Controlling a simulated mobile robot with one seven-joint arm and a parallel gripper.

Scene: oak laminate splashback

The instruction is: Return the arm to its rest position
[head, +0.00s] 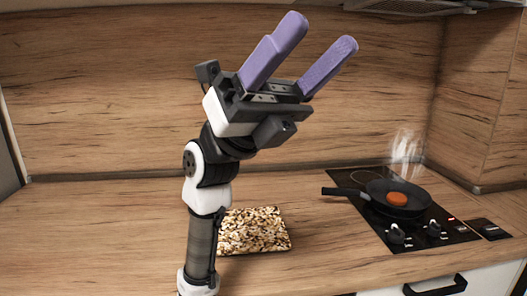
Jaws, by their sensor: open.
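My arm rises from the bottom of the head view, left of the middle, in front of the counter. My gripper (323,47) is at its upper end, with two purple fingers pointing up and to the right. The fingers are spread apart and nothing is between them. The gripper is raised well above the counter and shows against the wood splashback (110,80). The arm hides part of the counter and the left edge of a speckled board.
A speckled brown and white board (262,232) lies on the wood counter (100,225). At right, a black pan (415,208) holding an orange-brown round piece (397,199) sits on a black hob (440,237), with steam rising. A hood (400,6) hangs above. The left counter is clear.

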